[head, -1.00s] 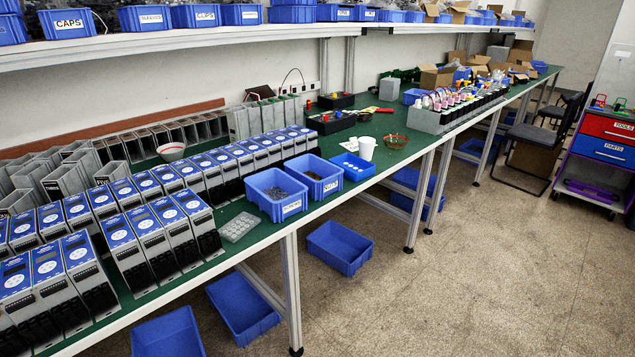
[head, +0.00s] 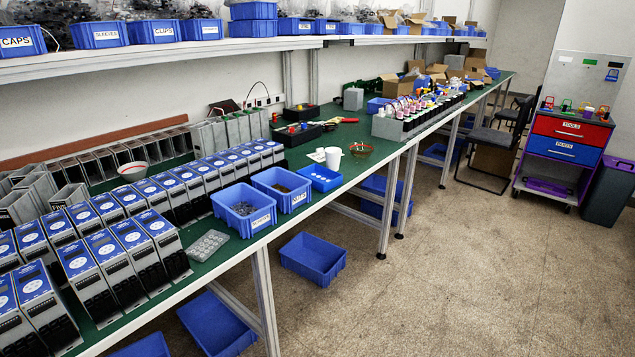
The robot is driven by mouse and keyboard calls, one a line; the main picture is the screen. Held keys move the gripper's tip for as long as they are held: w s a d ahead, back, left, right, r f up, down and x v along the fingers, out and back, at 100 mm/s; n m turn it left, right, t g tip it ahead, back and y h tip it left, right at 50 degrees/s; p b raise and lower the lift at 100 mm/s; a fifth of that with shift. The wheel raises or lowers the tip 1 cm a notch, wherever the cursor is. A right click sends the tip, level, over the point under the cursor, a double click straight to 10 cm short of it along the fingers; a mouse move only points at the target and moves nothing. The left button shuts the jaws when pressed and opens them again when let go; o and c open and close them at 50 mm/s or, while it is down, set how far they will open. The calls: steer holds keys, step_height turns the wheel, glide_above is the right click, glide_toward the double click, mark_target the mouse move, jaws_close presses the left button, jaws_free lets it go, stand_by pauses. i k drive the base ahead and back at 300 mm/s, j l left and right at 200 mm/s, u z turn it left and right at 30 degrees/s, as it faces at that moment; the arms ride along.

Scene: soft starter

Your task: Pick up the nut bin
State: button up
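Two open blue bins with white front labels stand side by side at the front edge of the green bench (head: 215,270). The left bin (head: 238,221) holds small grey parts. The right bin (head: 280,204) holds small darker, brownish parts. Their labels are too small to read surely, so I cannot tell which is the nut bin. Both sit upright on the bench. My gripper is not in view.
Rows of blue-topped grey units (head: 135,250) crowd the bench left of the bins. A clear tray (head: 203,245), a blue holder (head: 319,178) and a white cup (head: 333,158) are near. A blue crate (head: 312,258) lies on the floor. Open floor (head: 450,270) spreads right.

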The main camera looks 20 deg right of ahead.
mark_target(291, 190)
steer(key=i+l+u, duration=0.15)
steer(key=u, duration=0.35)
steer(key=i+l+u, duration=0.2)
steer(key=u, duration=0.3)
